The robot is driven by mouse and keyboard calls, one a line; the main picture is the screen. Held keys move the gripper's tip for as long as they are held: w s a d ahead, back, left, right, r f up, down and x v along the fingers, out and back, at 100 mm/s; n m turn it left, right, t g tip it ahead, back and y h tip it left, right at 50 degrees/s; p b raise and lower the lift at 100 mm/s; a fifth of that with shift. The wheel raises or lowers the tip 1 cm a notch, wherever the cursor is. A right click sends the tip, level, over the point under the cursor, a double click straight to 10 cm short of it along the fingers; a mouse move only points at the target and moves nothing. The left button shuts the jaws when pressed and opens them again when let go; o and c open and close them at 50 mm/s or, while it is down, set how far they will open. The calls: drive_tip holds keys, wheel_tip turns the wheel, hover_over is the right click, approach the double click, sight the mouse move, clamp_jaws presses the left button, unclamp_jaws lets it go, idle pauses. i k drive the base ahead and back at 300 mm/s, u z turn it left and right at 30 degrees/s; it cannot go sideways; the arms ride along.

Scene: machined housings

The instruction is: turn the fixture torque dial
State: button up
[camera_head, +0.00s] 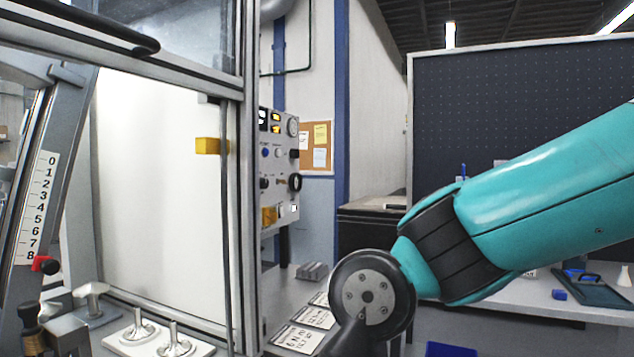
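A control panel (272,209) stands behind the right post of the framed enclosure. It carries a round gauge, lit displays, small buttons and several dark knobs. A large black dial (295,182) with a lighter centre sits at the panel's right side; I cannot tell whether this is the fixture torque dial. Only my teal arm shows, entering from the right and ending at a dark round joint low in the middle. My gripper is not in view. The arm's visible part is in front of and to the right of the panel, apart from it in the picture.
The metal-framed enclosure (240,245) with a pale panel fills the left. Metal handles on a white plate (128,345) and a 0–8 scale (36,208) with a red pointer are inside. Labelled cards (297,338) lie on the bench. A right-hand table (540,300) holds a tray (606,291).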

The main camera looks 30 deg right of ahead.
sight(264, 182)
drive_tip(key=z, duration=0.2)
drive_tip(key=k, duration=0.35)
drive_tip(key=z, duration=0.85)
drive_tip(key=i, duration=0.8)
drive_tip(key=z, duration=0.1)
